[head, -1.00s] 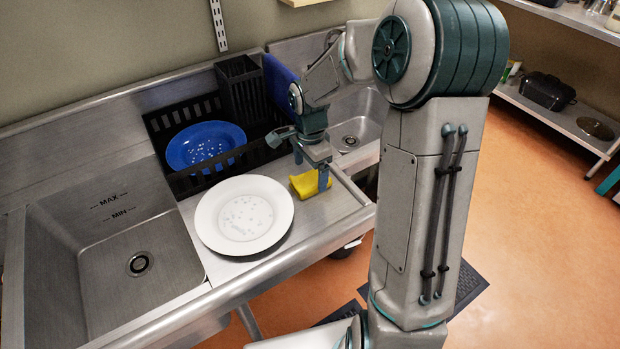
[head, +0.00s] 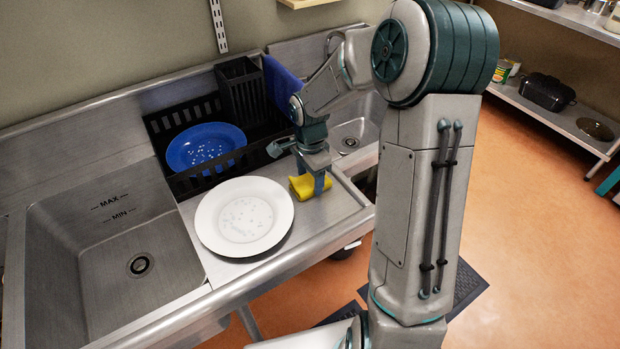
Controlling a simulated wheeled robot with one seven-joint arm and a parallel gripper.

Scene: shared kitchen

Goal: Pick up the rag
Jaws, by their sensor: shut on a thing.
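The rag (head: 302,188) is a small folded yellow cloth on the metal counter between the two sinks, just right of the white plate. My gripper (head: 317,184) points down at it from above and is shut on the rag. One finger shows in front of the rag; the other is hidden behind the rag and the finger. The rag looks bunched between the fingers. I cannot tell whether it is clear of the counter.
A white plate (head: 245,243) with droplets lies left of the rag. An empty sink (head: 95,292) is at left, a smaller sink (head: 352,128) behind right.

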